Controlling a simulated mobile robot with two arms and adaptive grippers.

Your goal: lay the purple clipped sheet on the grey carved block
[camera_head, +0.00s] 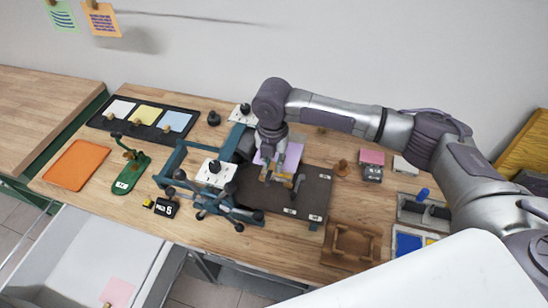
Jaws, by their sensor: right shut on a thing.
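The purple sheet (293,155) shows as a pale lilac piece behind and beside my right gripper (279,183). My right gripper points down and is shut, with the sheet at its fingers; its grip on the clip is partly hidden. Sheet and gripper are over a dark grey flat slab (317,196) with small pale labels on its front edge. I cannot make out a separate grey carved block; it may be hidden under the sheet and gripper. I cannot tell whether the sheet touches what is below it. My left gripper is not in view.
A blue-green press frame (175,160) with spoked handles stands left of the slab. A black tray (98,123) holds white, yellow and blue sheets. An orange sheet (76,164), a wooden frame (351,244) and a pink block (371,157) lie on the table.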

